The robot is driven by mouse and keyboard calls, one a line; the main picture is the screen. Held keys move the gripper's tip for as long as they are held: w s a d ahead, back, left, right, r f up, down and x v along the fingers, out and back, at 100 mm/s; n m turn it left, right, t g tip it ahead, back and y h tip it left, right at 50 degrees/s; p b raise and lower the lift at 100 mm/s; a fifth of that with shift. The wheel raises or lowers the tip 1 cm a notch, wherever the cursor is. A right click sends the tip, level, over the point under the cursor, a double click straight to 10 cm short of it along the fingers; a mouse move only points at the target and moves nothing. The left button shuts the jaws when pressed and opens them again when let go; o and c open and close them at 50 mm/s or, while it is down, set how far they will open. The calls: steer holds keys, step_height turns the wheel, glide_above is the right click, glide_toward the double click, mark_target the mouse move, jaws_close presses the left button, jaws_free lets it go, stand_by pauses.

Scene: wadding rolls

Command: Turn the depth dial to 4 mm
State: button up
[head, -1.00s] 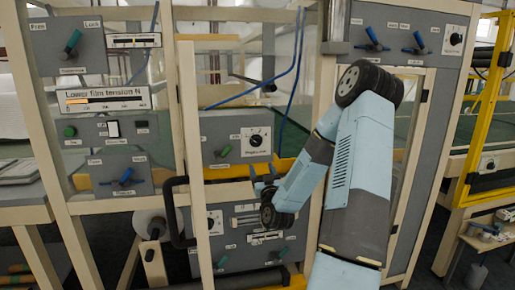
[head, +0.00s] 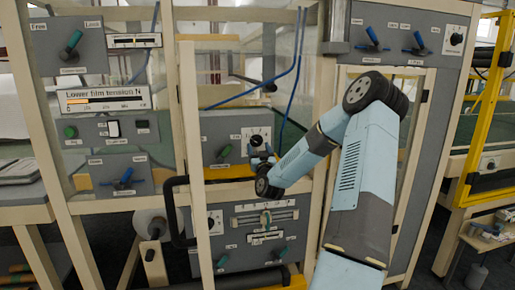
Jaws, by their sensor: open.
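A round black dial on a white square scale (head: 257,139) sits on the middle grey panel. Its labels and scale figures are too small to read, so I cannot tell whether it is the depth dial. My gripper (head: 261,154) is open, just below this dial in the picture, and overlaps the dial's lower edge. I cannot tell whether it touches it. Another small dial with a white scale (head: 213,222) is on the lower panel, and one more (head: 456,39) is on the upper right panel. Their labels are also unreadable.
The lower panel has a slider strip (head: 267,218) and green levers. A cream post (head: 200,190) and a black bar handle (head: 172,210) stand in front at the left. Blue hoses (head: 292,75) hang above.

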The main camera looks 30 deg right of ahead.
steer(key=shift+x, duration=0.8)
steer(key=c, duration=1)
